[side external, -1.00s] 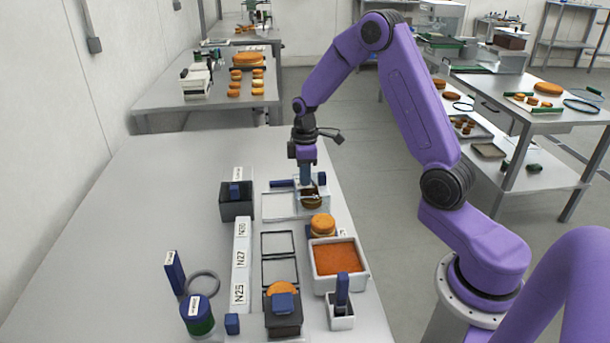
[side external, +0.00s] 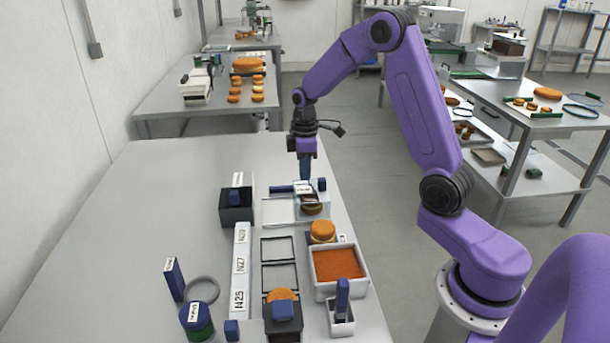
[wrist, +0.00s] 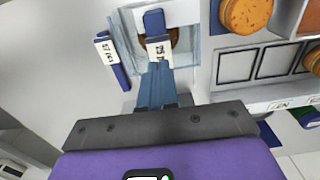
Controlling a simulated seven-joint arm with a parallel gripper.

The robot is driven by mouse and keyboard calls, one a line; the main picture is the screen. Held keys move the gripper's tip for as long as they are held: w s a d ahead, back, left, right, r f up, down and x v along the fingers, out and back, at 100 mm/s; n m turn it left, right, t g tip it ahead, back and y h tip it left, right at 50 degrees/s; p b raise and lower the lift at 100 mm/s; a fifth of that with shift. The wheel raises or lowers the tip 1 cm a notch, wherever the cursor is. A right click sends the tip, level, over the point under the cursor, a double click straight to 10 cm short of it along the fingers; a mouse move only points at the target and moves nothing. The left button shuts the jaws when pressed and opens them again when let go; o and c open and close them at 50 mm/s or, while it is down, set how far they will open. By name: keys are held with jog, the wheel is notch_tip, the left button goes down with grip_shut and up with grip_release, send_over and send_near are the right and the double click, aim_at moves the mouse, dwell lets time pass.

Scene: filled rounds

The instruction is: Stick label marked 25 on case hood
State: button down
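The clear case (side external: 325,208) stands at the far right part of the table with a brown round inside. In the wrist view, its hood (wrist: 182,52) has a blue knob (wrist: 154,20). A white label (wrist: 158,46), seemingly marked 25, shows flat at the hood by the knob. It also shows as a small white patch in the side view (side external: 303,188). My gripper (wrist: 156,70) points down over the hood, its blue fingertips at the label's near end and covering part of it. The fingers look close together. I cannot tell whether they still grip the label.
A pale strip (side external: 241,270) carries labels N25, N27 and another. Black frames (side external: 279,262), an orange-filled tray (side external: 348,287) and a dark box (side external: 236,208) stand close by. The table's left side is mostly clear.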

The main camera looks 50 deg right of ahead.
jog(key=shift+r, duration=2.15)
jog(key=shift+a, duration=0.1)
jog(key=s+a+r+n, duration=0.2)
jog(key=s+a+r, duration=0.1)
jog(key=s+a, duration=1.15)
jog(key=s+n, duration=0.1)
jog(key=s, duration=1.6)
jog(key=shift+s+a+n, duration=0.2)
jog(key=shift+a+n, duration=0.1)
jog(key=shift+a, duration=0.15)
